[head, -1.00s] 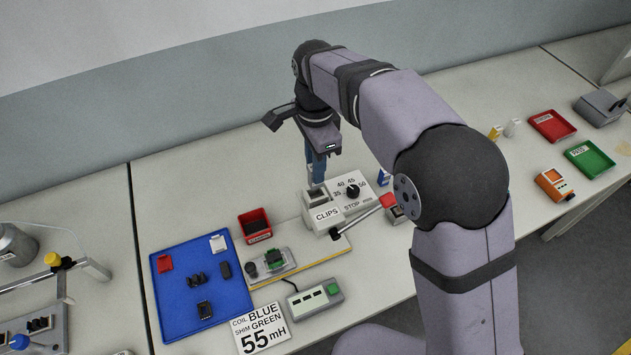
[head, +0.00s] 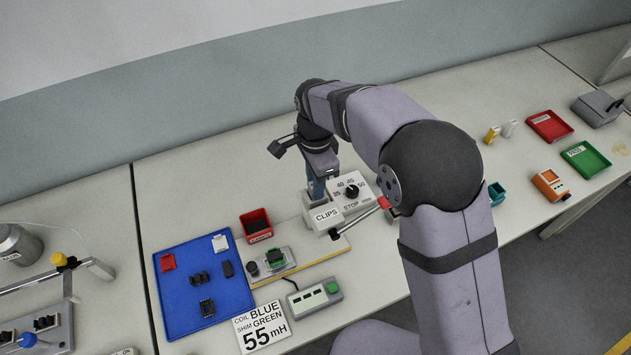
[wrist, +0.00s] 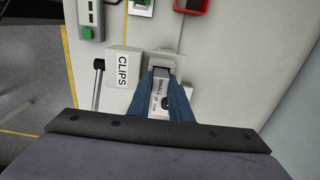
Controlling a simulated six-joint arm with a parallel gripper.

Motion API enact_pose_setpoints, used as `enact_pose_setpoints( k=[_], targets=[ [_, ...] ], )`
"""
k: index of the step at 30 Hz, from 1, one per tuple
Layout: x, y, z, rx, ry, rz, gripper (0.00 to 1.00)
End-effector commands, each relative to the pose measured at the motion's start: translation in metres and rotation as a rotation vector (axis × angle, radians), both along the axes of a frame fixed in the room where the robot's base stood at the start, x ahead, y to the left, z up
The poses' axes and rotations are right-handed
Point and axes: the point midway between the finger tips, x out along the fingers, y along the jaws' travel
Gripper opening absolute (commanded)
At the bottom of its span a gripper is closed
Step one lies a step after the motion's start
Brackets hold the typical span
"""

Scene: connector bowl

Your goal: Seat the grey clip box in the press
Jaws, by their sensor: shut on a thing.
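The press is a pale grey block with a "CLIPS" label (head: 326,215), a black-knobbed lever and a dial plate (head: 352,190) beside it. The "CLIPS" block also shows in the wrist view (wrist: 123,67). My gripper (head: 318,196) points down at the top opening of the press. In the wrist view its blue fingers (wrist: 162,76) are shut on the grey clip box (wrist: 158,98), whose white label reads "SMALL". The fingertips are at the press opening (wrist: 163,60). They hide the box's lower end, so I cannot tell how deep it sits.
A blue tray (head: 178,312) with small parts lies left of the press. A red bin (head: 256,225), a small fixture with a green part (head: 275,257) and a grey meter (head: 314,298) stand nearby.

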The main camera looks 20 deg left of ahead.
Motion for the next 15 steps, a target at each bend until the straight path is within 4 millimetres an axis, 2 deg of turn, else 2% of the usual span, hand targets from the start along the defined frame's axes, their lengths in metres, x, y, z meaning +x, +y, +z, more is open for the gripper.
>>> enact_pose_setpoints(
  k=[5, 6, 8, 15],
  targets=[
    [0.0001, 0.0001, -0.0036, 0.000, 0.000, 0.000, 0.00],
    [0.0001, 0.0001, -0.0031, 0.000, 0.000, 0.000, 0.25],
    [0.0000, 0.0000, -0.0029, 0.000, 0.000, 0.000, 0.37],
    [0.0000, 0.0000, -0.0027, 0.000, 0.000, 0.000, 0.37]
  ],
)
